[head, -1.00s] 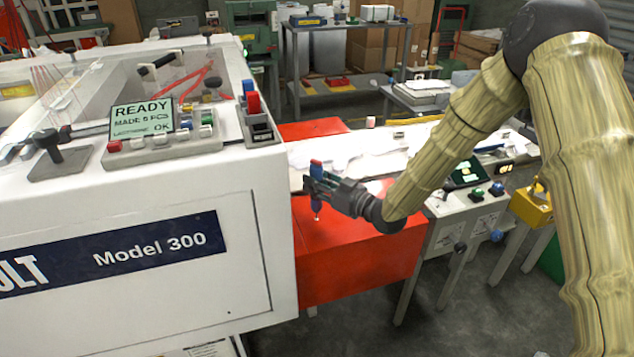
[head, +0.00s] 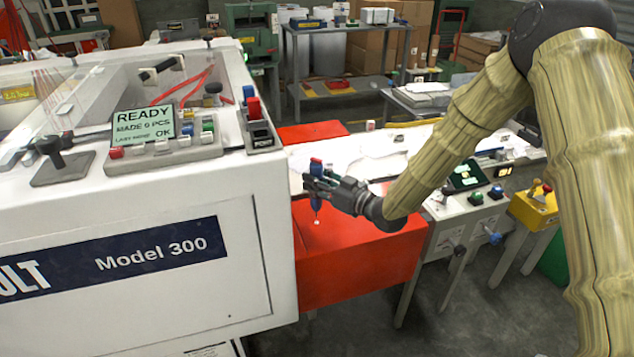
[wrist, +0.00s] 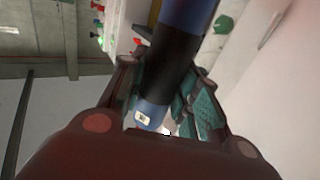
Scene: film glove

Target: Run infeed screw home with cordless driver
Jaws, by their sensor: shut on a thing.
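My gripper (head: 318,187) is shut on the cordless driver (head: 316,169), a blue and black tool with a red part. The driver is held roughly upright over the red infeed cover (head: 350,265), its thin bit pointing down. A small pale spot, seemingly the infeed screw (head: 317,222), shows on the red top just below the bit; a slight gap seems to lie between them. In the wrist view the driver (wrist: 172,55) runs between the finger pads (wrist: 165,100), and its bit end is hidden.
The white Model 300 machine (head: 130,220) stands close at left of my gripper, with a READY display (head: 142,123) on top. A white work surface (head: 370,150) lies behind. A control box (head: 470,200) and a yellow box (head: 535,207) are at right.

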